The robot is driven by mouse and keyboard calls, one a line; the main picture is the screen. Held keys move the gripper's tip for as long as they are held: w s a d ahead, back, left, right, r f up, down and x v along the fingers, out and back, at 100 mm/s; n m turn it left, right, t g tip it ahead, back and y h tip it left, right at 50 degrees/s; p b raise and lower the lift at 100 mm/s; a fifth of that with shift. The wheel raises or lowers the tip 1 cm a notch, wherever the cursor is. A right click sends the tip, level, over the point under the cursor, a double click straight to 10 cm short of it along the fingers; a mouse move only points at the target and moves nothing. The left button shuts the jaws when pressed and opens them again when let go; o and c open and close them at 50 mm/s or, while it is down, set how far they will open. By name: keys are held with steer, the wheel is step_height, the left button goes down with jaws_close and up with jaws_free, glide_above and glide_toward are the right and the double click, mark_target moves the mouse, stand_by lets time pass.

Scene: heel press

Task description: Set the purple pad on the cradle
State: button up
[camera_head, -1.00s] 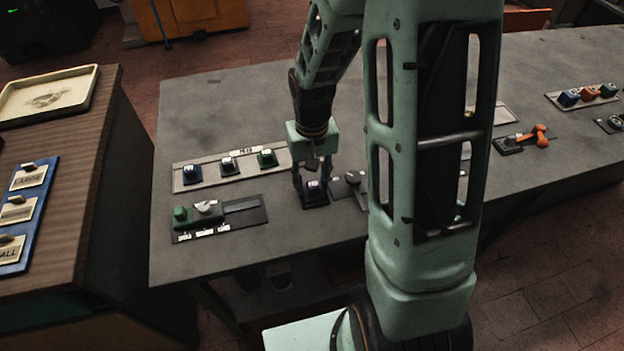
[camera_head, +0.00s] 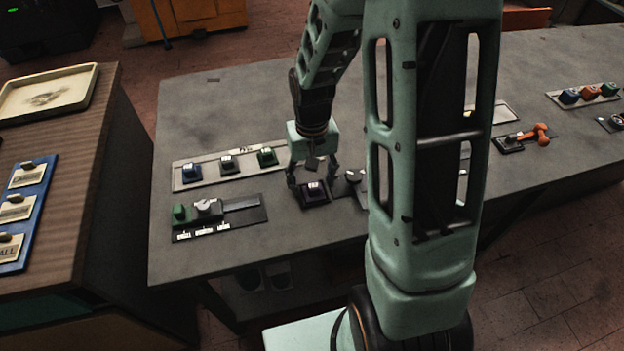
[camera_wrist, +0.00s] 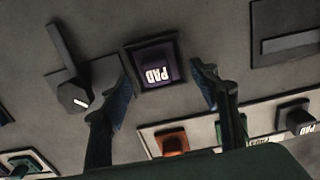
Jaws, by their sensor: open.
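The purple pad (camera_head: 314,191) sits in the dark square cradle (camera_head: 316,206) on the grey table, below my gripper. In the wrist view the pad (camera_wrist: 156,68), with a white PAD label, lies inside the cradle's raised rim (camera_wrist: 152,43). My gripper (camera_head: 312,183) is open, its fingers apart on either side of the pad. In the wrist view the open fingertips (camera_wrist: 163,78) show gaps to the pad on both sides, and nothing is held.
A light tray (camera_head: 212,178) with a blue, a dark and a green pad lies left of the cradle. A dark slider panel (camera_head: 245,203) is in front of that tray. A lever device (camera_wrist: 70,70) stands close beside the cradle. Bare table lies behind the tray.

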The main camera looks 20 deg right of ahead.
step_height(320, 180, up, 12)
stand_by(0.6)
